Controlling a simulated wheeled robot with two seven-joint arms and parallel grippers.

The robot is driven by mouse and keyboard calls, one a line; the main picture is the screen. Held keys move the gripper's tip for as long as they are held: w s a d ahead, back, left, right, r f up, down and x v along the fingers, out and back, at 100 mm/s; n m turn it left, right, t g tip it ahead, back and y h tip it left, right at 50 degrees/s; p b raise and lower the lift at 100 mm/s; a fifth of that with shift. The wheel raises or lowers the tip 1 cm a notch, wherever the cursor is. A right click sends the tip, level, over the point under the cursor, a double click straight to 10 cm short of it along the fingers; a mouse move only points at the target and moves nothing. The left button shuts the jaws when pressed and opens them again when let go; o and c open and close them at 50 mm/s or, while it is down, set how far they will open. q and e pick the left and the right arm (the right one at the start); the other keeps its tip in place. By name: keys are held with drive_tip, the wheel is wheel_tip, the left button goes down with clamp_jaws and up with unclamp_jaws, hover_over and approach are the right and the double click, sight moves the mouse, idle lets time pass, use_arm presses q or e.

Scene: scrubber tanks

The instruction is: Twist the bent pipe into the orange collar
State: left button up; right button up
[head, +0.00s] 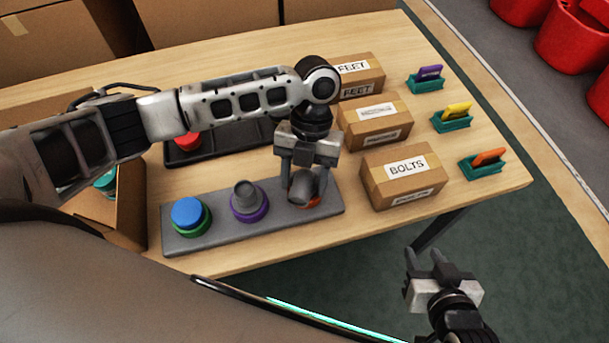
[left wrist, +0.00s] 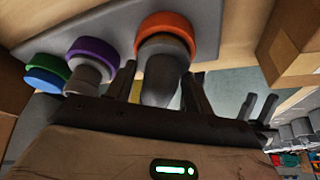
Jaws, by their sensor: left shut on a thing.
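The grey bent pipe (head: 301,188) stands at the orange collar (head: 313,204), at the right end of the grey base plate (head: 225,235). My left gripper (head: 303,182) reaches down from above, shut on the pipe with a finger on each side. In the left wrist view the pipe (left wrist: 163,76) meets the orange collar (left wrist: 166,24) between my fingers; how deep it sits is hidden. My right gripper (head: 423,256) is open and empty, off the table's front edge.
The same plate holds a purple collar (head: 262,212) with a grey fitting (head: 245,194) and a green collar (head: 207,225) under a blue cap (head: 187,211). The BOLTS box (head: 400,190) stands close to the right. A dark tray (head: 235,150) lies behind my left arm.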

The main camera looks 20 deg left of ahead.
use_arm(q)
drive_tip(key=shift+f, duration=0.35)
idle(0.3)
drive_tip(key=o, duration=1.6)
